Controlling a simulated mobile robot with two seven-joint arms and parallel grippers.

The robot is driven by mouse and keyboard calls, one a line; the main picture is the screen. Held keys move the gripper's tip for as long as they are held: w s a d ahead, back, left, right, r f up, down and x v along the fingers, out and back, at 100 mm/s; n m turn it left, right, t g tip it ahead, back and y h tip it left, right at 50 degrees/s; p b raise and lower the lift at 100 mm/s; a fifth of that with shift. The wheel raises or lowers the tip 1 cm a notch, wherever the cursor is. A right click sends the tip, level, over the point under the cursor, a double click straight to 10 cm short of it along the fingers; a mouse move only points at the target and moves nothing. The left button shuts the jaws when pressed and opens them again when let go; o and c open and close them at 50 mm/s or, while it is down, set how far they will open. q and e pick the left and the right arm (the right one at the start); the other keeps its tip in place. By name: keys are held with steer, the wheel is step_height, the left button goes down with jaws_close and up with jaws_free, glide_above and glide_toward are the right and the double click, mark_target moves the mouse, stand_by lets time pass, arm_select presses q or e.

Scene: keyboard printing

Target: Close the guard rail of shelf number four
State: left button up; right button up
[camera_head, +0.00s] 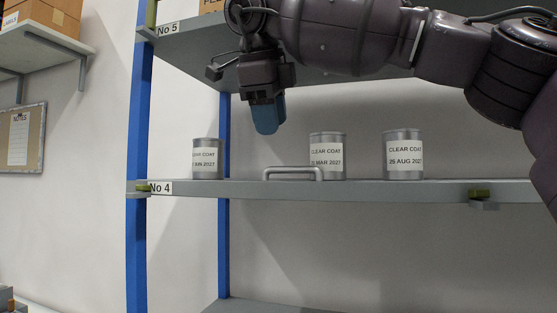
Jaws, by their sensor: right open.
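Shelf number four (400,190) is a grey board with a "No 4" label (160,188) at its left end, by the blue upright. A grey bar handle (292,172) stands at its front edge. I cannot clearly make out the rest of the guard rail from the shelf front. My left gripper is out of view.
Three grey "CLEAR COAT" cans stand on this shelf: left (206,158), middle (327,155) behind the handle, and right (403,155). Shelf number five (190,45) is just above, close to my right arm. A blue upright (137,120) bounds the left side.

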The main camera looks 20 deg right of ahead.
steer(key=x, duration=0.8)
steer(key=shift+d+r, duration=0.1)
steer(key=shift+r, duration=0.05)
steer(key=shift+c, duration=0.3)
jaws_close()
